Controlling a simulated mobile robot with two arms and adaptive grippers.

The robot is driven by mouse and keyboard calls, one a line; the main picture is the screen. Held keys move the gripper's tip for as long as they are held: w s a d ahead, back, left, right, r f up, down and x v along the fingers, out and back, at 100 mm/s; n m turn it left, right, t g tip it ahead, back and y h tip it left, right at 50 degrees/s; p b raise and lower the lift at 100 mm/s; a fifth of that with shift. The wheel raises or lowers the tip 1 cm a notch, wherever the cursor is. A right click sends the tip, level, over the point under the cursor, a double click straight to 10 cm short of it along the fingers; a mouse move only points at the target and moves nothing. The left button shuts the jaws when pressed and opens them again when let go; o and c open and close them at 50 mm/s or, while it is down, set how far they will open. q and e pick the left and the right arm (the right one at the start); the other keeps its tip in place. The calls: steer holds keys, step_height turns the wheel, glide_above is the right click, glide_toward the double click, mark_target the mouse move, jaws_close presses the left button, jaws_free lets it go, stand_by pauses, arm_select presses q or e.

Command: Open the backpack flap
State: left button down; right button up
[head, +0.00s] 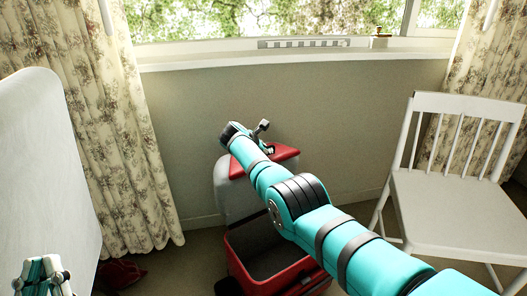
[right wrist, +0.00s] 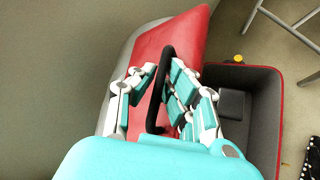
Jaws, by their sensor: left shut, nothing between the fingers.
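A red and grey case (head: 262,250) stands open on the floor below the window. Its raised lid, the flap (head: 235,168), has a red panel and leans back near the wall. In the right wrist view the red panel (right wrist: 170,45) carries a black handle (right wrist: 157,95). My right gripper (right wrist: 163,72) has its fingers on either side of this handle; whether they clamp it is unclear. In the head view my right arm hides most of that gripper and part of the case. My left gripper (head: 42,278) is shut and empty at the bottom left, away from the case.
A white chair (head: 450,190) stands at the right. A pale rounded panel (head: 45,150) fills the left edge. A dark red item (head: 122,273) lies on the floor near the curtain (head: 120,150). A dark block (right wrist: 232,103) sits inside the case.

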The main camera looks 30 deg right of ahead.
steer(key=o, duration=0.4)
steer(key=shift+s+r, duration=0.1)
steer(key=shift+r, duration=0.1)
steer(key=shift+c, duration=0.2)
steer(key=shift+f, duration=0.15)
steer(key=shift+f, duration=0.1)
steer(key=v, duration=1.2)
